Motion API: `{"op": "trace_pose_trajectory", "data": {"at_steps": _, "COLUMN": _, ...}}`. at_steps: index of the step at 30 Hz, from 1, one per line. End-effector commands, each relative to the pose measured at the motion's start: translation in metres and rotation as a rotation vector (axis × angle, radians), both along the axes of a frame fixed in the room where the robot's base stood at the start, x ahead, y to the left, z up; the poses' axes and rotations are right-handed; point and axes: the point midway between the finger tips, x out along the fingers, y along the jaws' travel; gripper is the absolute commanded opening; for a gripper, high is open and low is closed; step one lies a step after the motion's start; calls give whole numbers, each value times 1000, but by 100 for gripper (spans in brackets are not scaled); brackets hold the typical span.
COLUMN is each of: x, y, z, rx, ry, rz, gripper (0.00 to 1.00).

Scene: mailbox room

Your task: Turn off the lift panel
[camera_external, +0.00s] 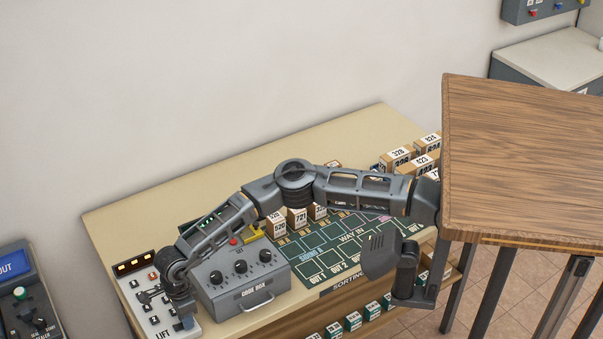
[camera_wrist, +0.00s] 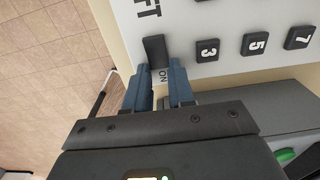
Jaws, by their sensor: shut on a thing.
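The lift panel (camera_external: 130,284) is a white board with an orange-lit display at the left end of the table, lettered LIFT. In the wrist view the panel (camera_wrist: 180,25) shows dark numbered buttons 3, 5 and 7 and a dark switch (camera_wrist: 154,49) with the word ON beside it. My gripper (camera_wrist: 158,72) has its two blue fingers on either side of the switch's ON end and is shut on the switch. In the outside view my gripper (camera_external: 184,321) is over the panel's front edge; the switch is hidden there.
A grey code box (camera_external: 243,285) with several knobs stands just right of the panel, close to my arm. A sorting board (camera_external: 340,255) with numbered boxes lies farther right. A wooden tabletop (camera_external: 520,160) covers the right side. An OUT panel (camera_external: 20,290) is at far left.

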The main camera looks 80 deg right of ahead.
Motion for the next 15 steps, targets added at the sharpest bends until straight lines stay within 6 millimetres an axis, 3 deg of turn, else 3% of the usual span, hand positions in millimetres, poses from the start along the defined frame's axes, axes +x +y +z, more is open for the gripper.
{"op": "trace_pose_trajectory", "data": {"at_steps": 15, "x": 5, "y": 4, "z": 1, "rx": -87, "ry": 81, "rz": -1, "gripper": 0}}
